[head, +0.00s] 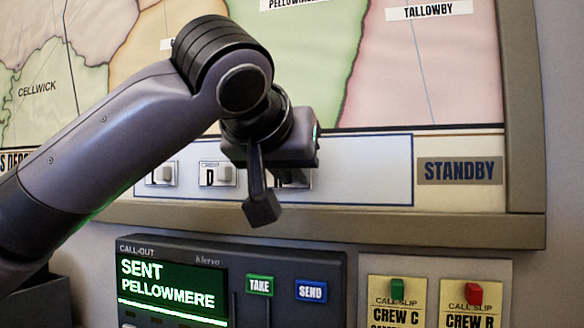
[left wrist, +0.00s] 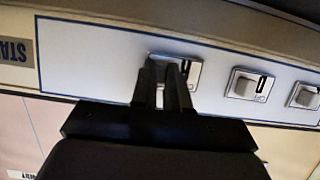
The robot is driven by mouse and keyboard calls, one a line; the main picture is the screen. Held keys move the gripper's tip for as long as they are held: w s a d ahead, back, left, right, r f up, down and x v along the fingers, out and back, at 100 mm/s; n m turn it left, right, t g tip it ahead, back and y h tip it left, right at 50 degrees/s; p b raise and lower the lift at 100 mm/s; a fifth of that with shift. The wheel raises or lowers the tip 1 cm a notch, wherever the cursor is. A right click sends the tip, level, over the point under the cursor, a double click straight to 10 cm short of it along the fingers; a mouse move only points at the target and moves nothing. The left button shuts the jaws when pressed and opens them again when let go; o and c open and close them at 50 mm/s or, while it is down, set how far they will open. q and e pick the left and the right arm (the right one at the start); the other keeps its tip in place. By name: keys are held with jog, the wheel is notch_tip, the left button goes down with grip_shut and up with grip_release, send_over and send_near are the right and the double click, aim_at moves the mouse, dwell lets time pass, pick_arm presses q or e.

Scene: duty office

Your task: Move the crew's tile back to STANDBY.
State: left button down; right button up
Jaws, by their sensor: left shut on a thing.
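A white strip (head: 375,170) outlined in blue runs along the bottom of the wall map, with a STANDBY label (head: 459,171) to its right. Three small white tiles with grey knobs sit on the strip: a left tile (head: 163,174), a middle tile marked D (head: 217,174), and a right tile (head: 304,178) nearest STANDBY, mostly hidden behind my gripper. My left gripper (head: 262,210) is at the right tile. In the left wrist view my fingers (left wrist: 173,85) are shut on this tile (left wrist: 192,70). Its letter is partly covered and not clear. My right gripper is not in view.
A ledge (head: 400,228) runs below the strip. Under it is a call-out panel (head: 230,262) reading SENT PELLOWMERE, with TAKE and SEND buttons. Crew slips C (head: 396,305) and a second crew slip (head: 470,308) hang at lower right. The strip right of my gripper is clear.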

pick_arm(q)
jog(key=c, duration=1.1)
grip_release()
jog(key=shift+s, duration=0.1)
jog(key=shift+o, duration=0.2)
